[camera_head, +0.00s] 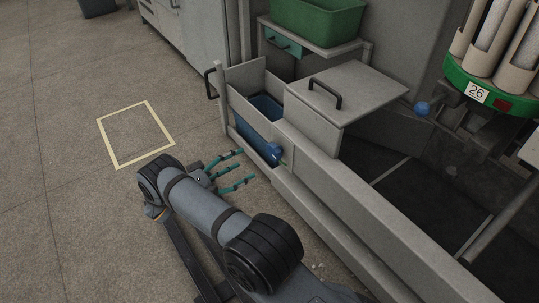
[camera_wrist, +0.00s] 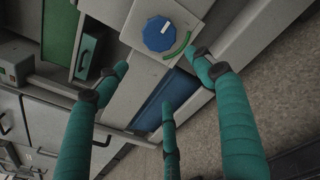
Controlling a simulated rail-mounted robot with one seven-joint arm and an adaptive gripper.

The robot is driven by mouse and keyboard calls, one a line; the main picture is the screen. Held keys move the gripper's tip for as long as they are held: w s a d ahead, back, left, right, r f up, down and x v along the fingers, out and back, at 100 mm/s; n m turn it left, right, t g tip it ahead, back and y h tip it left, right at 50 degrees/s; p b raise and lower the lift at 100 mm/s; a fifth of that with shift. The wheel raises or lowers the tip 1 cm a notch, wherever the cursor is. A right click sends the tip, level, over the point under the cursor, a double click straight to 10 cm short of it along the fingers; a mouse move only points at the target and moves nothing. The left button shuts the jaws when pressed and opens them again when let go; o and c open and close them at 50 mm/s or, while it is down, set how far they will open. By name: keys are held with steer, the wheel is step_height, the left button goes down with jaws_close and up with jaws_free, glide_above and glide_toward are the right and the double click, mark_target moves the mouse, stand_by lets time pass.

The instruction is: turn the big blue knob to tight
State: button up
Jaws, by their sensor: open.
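The big blue knob (camera_wrist: 158,34) sits on a grey panel at the top of the wrist view, with a small white mark on its face. A green curved band (camera_wrist: 178,48) is on the panel beside it, at its lower right. In the head view the knob (camera_head: 273,152) shows on the side of the long grey housing. My gripper (camera_head: 243,165) is open and empty, its teal fingers spread just left of and below the knob, apart from it. In the wrist view my gripper (camera_wrist: 162,76) has its fingertips below the knob.
A blue bin (camera_head: 266,106) sits inside the housing, beside a grey lid with a black handle (camera_head: 325,96). A green crate (camera_head: 318,20) stands behind. A small blue ball (camera_head: 422,108) is near the green ring of cones at right. The floor at left is clear, with a yellow square (camera_head: 136,134).

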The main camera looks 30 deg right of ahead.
mark_target(272, 152)
steer(key=shift+n+g+h, duration=0.5)
steer(key=shift+n+g, duration=0.2)
steer(key=shift+n, duration=0.1)
steer(key=d+b, duration=0.1)
steer(key=d, duration=0.2)
steer(key=d+r+b, duration=0.1)
steer(key=d, duration=0.2)
steer(key=s+d+b, duration=0.1)
steer(key=d, duration=0.2)
steer(key=shift+d+r, duration=0.35)
steer(key=shift+d, duration=0.05)
steer(key=shift+d+r+b, duration=0.1)
steer(key=shift+d+b, duration=0.2)
steer(key=shift+d, duration=0.25)
steer(key=shift+c, duration=1.1)
steer(key=c, duration=0.8)
steer(key=shift+c, duration=0.3)
